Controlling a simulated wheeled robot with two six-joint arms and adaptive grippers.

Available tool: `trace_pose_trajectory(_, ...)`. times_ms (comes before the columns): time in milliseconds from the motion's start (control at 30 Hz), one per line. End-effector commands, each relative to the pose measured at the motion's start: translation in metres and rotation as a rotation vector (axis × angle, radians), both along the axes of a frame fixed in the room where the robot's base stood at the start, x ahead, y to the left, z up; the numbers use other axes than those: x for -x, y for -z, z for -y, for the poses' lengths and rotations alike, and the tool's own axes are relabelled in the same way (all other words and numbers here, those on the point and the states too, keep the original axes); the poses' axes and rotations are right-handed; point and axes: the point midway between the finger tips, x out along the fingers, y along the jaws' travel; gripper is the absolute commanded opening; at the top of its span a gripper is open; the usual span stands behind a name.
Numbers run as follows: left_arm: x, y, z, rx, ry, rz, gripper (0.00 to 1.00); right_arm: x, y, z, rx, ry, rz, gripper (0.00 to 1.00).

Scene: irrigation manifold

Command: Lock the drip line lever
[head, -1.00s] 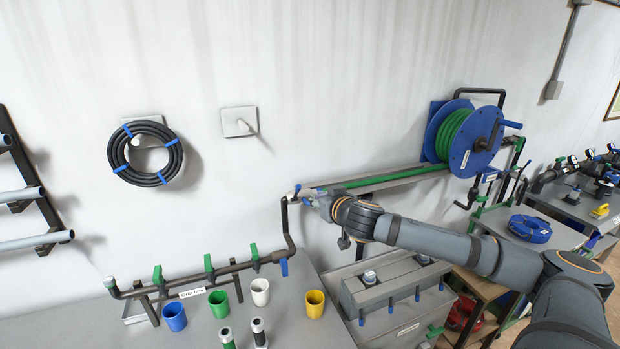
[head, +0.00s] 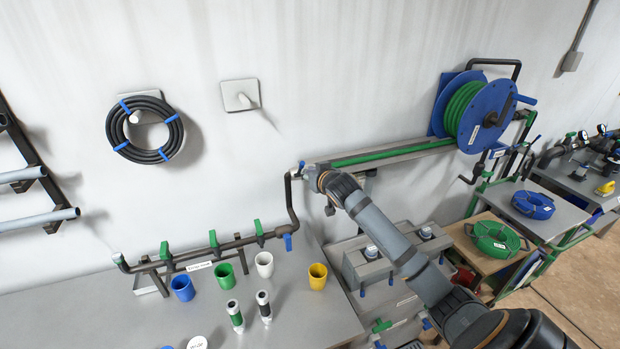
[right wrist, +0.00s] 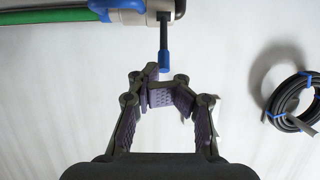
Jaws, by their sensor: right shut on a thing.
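A dark pipe run with a drip line label (head: 200,265) carries green handles and a blue handle (head: 288,242). Its right end rises to a pale fitting (head: 300,167) at the end of the green hose (head: 390,153). In the right wrist view this fitting (right wrist: 150,12) has a blue clip (right wrist: 118,6) and a dark lever with a blue tip (right wrist: 163,62). My right gripper (head: 308,178) is at the fitting. In the right wrist view its fingers (right wrist: 165,82) are shut at the blue-tipped lever; the exact contact is hard to see. My left gripper is out of view.
A hose reel (head: 470,112) is mounted at the right. A black hose coil (head: 145,130) hangs on the wall. Blue (head: 183,288), green (head: 221,303), white (head: 264,265) and yellow (head: 318,277) cups stand below the pipe. A grey block (head: 385,262) stands beneath my right arm.

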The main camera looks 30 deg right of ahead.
Motion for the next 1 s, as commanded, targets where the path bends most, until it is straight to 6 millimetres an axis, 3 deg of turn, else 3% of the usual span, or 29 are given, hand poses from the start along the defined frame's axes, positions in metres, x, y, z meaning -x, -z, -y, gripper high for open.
trace_pose_trajectory(67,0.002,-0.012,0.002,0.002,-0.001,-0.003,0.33,-0.015,0.0,0.002,-0.006,0.001,0.0,0.0)
trace_pose_trajectory(200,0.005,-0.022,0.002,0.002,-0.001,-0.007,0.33,-0.01,0.026,0.002,0.001,-0.001,-0.004,0.0)
trace_pose_trajectory(400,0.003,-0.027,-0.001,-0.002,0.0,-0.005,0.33,-0.009,0.042,0.002,0.002,-0.001,0.0,0.0)
trace_pose_trajectory(1000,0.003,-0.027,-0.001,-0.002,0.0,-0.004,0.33,-0.009,0.044,0.002,0.002,-0.001,0.001,0.0)
